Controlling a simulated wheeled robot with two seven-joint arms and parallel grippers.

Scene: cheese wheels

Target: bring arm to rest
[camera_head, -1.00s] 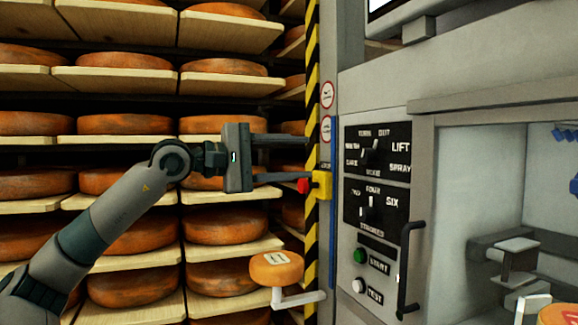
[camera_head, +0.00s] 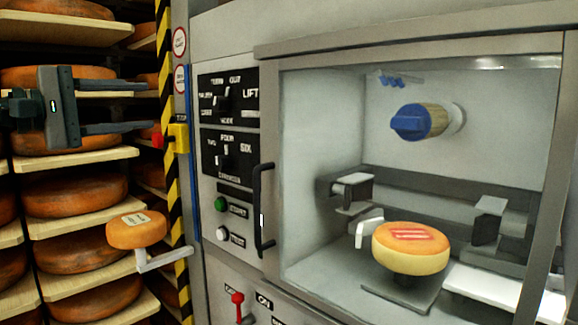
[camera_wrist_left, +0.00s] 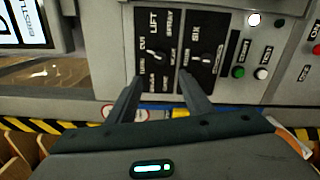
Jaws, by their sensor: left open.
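My left arm comes in from the left edge in the head view, and my left gripper (camera_head: 148,103) points right, level with the upper shelves. Its two fingers are spread, with nothing between them. The lower fingertip appears close to the yellow stop box (camera_head: 179,138) with its red button; whether they touch cannot be told. In the left wrist view the open fingers (camera_wrist_left: 158,82) point toward the black dial panel (camera_wrist_left: 180,52), with empty space between them. My right gripper is out of view.
Shelves of orange cheese wheels (camera_head: 78,195) stand at the left. A small cheese (camera_head: 137,231) sits on a bracket near the striped post (camera_head: 163,50). The machine's open chamber holds a cheese with a red label (camera_head: 410,254) and a blue-ended knob (camera_head: 410,122). A black handle (camera_head: 258,210) juts out.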

